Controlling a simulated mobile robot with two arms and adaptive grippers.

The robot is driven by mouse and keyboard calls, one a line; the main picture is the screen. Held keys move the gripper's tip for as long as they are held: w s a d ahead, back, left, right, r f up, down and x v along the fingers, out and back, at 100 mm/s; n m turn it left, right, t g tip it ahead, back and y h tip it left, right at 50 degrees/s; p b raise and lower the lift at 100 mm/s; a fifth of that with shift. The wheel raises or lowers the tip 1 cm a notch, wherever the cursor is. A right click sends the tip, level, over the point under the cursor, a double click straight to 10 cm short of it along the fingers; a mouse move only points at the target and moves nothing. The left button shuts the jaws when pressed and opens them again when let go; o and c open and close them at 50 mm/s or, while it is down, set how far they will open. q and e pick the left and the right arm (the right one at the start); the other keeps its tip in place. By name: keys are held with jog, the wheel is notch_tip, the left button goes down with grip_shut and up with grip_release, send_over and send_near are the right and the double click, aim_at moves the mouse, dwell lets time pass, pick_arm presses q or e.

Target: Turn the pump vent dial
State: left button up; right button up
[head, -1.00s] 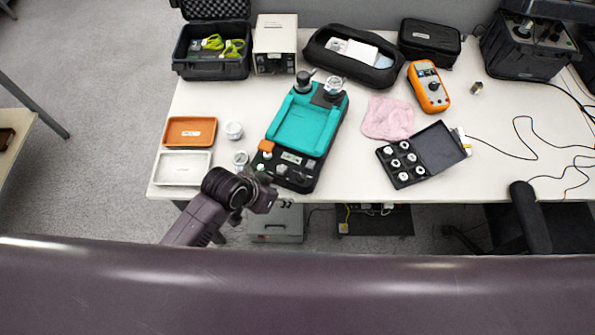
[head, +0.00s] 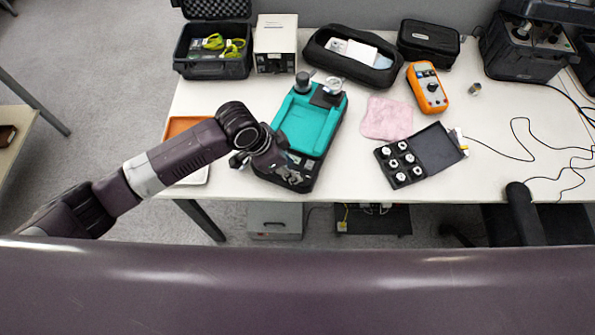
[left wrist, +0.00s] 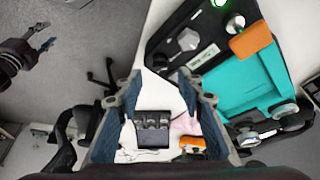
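The teal and black pump unit (head: 308,125) stands on the table, its front control panel partly hidden by my left gripper (head: 291,174) in the head view. I cannot tell by label which is the vent dial. My left gripper (left wrist: 159,80) is open and empty, its fingers at the panel's edge, apart from the faceted knob. My right gripper (left wrist: 47,35) shows at the left wrist view's upper left, open, away from the unit.
An orange tray (head: 180,126) and a white tray (head: 197,178) lie left, partly behind my arm. A case of round parts (head: 437,148), a pink cloth (head: 387,118) and an orange multimeter (head: 427,88) lie right. The table's front edge is just below the unit.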

pick_arm(q)
jog(key=shift+p+x, duration=0.35)
jog(key=shift+x, duration=2.45)
grip_shut()
